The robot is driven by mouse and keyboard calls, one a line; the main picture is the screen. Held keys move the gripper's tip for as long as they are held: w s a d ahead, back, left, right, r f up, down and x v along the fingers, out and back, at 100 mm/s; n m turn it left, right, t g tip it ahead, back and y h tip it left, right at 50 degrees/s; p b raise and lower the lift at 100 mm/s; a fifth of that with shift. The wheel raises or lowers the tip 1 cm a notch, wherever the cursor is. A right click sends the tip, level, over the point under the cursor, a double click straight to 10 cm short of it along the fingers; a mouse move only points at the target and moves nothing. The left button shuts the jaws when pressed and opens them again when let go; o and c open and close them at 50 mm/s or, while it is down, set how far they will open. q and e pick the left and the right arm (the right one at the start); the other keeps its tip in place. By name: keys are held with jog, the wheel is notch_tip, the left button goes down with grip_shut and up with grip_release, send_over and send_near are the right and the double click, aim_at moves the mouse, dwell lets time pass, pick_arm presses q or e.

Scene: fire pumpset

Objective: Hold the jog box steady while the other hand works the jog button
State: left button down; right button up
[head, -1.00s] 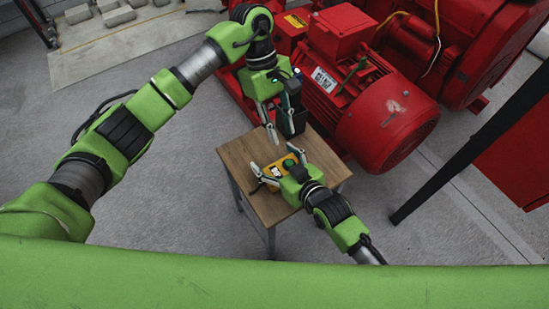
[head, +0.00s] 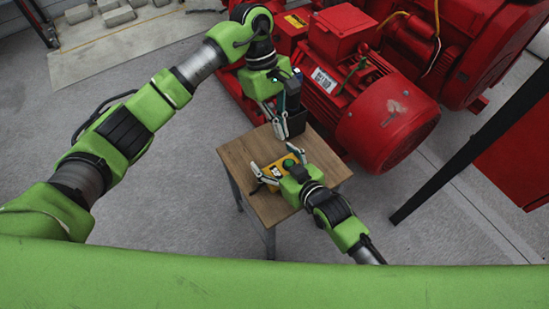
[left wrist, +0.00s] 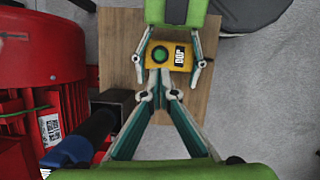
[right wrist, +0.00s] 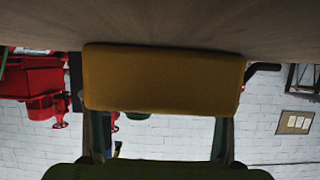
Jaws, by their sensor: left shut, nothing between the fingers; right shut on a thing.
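The yellow jog box (head: 268,181) is on the small wooden table, with a round green button (head: 288,164) and a dark-lettered label on top. My right gripper (head: 275,159) is shut on the box, one finger on each side; the right wrist view shows the box (right wrist: 163,78) between its fingers. My left gripper (head: 281,132) is shut and empty, above the table on the box's far side. In the left wrist view its fingertips (left wrist: 159,80) appear just below the box (left wrist: 168,66) and its green button (left wrist: 159,54); the fingertips look apart from the button.
The wooden table (head: 245,150) has bare top around the box. A dark open box (head: 297,124) stands at its far edge, close to my left gripper. A red motor (head: 385,120) and pump set fill the area behind and to the right.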

dwell(0.4)
pick_arm(q)
jog(key=s+d+r+n+h, duration=0.1)
jog(key=d+r+h, duration=0.55)
jog(key=d, duration=0.25)
jog(key=s+d+r+n+h, duration=0.2)
jog(key=d+r+h, duration=0.4)
jog(key=d, duration=0.4)
notch_tip(320, 180, up, 13)
jog(key=w+n+t+h, duration=0.3)
jog(key=n+t+h, duration=0.1)
jog(key=n+h, duration=0.1)
jog(key=w+a+r+n+t+h, duration=0.1)
jog(key=w+a+r+n+t, duration=0.45)
jog(key=n+t, duration=0.35)
jog(key=w+a+f+n+t+y, duration=0.45)
jog(key=n+y, duration=0.25)
jog(key=n, duration=0.4)
jog(key=w+a+f+n+t+y, duration=0.35)
jog(key=a+n+y, duration=0.25)
jog(key=n, duration=0.5)
jog(key=s+f+n+g+y, duration=0.1)
jog(key=s+f+n+g, duration=0.4)
jog(key=s+f+g, duration=0.7)
jog(key=s+f, duration=0.5)
jog(key=f, duration=0.4)
jog(key=shift+a+f+n, duration=0.2)
jog(key=shift+a+n, duration=0.1)
